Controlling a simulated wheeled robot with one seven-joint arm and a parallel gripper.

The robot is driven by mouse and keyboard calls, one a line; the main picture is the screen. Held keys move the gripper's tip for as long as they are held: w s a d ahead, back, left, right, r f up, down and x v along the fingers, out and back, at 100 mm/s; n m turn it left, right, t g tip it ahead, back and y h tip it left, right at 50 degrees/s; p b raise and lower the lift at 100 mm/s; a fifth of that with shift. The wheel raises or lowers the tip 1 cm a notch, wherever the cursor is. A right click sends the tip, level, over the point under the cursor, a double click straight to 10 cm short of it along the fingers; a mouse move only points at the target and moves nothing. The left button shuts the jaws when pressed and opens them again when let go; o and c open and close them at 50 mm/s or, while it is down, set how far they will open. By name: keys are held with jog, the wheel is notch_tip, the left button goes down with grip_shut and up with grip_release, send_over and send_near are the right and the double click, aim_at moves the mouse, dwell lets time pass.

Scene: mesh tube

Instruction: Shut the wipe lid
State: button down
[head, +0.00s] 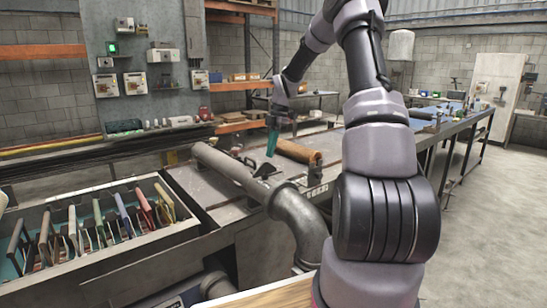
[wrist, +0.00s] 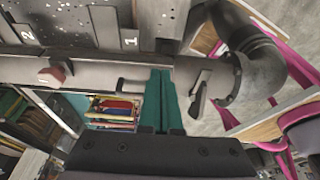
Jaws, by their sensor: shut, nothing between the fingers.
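My gripper (head: 271,152) has teal fingers, which point down over the long grey pipe on the bench. In the wrist view the gripper (wrist: 161,76) has its two fingers together with nothing between them. A dark tilted flap (head: 265,168) stands up on the pipe just below and left of the fingertips. It may be the wipe lid, but I cannot be sure. In the wrist view a dark flap (wrist: 199,97) lies right of the fingers, apart from them. Whether the fingers touch the pipe is unclear.
The grey pipe (head: 230,168) ends in a dark elbow (head: 297,218) at the near side. A brown cylinder (head: 299,152) lies behind it on the bench. A tray of upright coloured folders (head: 120,222) is at the left. Open floor lies at the right.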

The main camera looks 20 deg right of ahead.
jog(key=w+d+r, duration=0.2)
jog(key=d+r, duration=0.4)
jog(key=s+a+r+m+t+h, duration=0.1)
jog(key=s+a+r+m, duration=0.45)
jog(key=s+r, duration=0.2)
jog(key=s+a+r+m+t, duration=0.2)
jog(key=s+m, duration=0.4)
jog(key=s, duration=0.2)
jog(key=s+a+r+m+t, duration=0.2)
jog(key=s+a+r+m, duration=0.1)
jog(key=s+m, duration=0.4)
jog(key=s+a+r+m+t, duration=0.3)
jog(key=s+m, duration=0.4)
jog(key=s, duration=0.4)
jog(key=shift+s, duration=0.15)
